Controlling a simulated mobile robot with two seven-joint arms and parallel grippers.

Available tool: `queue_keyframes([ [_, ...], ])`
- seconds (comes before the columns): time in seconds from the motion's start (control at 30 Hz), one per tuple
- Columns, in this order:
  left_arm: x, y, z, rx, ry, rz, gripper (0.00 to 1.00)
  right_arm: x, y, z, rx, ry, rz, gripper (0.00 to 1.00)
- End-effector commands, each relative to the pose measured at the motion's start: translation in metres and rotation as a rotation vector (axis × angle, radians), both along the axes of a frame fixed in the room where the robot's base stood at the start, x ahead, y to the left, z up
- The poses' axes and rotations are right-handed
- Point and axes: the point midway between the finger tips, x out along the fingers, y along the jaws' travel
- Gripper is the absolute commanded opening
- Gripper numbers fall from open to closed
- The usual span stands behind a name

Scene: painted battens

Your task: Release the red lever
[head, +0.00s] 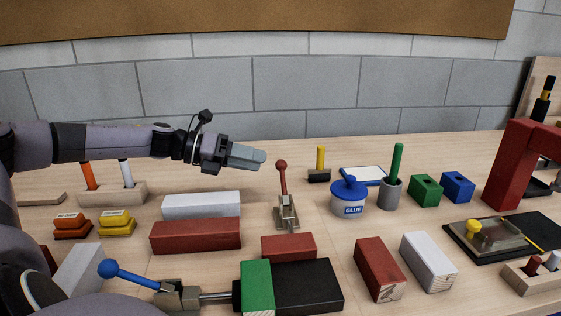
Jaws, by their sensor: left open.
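The red lever (283,180) stands nearly upright with a round red knob on top. Its metal bracket (287,215) sits on the wooden table. My left gripper (258,158) is open and empty, its fingers pointing right. In the picture its tips lie just left of the red knob, with a small gap; the depth between them is hard to tell. The gripper is seen from the side, so the space between its fingers is hidden. My right gripper is not in view.
A blue-handled lever (130,276) with a rod reaches to a green block (256,287) at the front. Red battens (195,236) and white battens (201,205) lie nearby. A red frame (508,165) rises at far right.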

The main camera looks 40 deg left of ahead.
Motion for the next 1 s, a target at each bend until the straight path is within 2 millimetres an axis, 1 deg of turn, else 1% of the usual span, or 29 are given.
queue_keyframes([
  [0.17,0.006,-0.006,-0.002,-0.003,0.001,-0.004,0.52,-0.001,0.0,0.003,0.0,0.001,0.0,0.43],
  [0.47,0.026,-0.021,-0.008,-0.006,-0.002,-0.001,0.52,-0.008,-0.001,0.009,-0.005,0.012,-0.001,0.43],
  [0.8,0.046,-0.037,-0.015,-0.003,-0.003,0.002,0.52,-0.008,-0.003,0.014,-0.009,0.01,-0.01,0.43],
  [1.0,0.052,-0.042,-0.019,-0.001,-0.001,0.002,0.52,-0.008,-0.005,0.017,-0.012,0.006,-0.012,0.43],
])
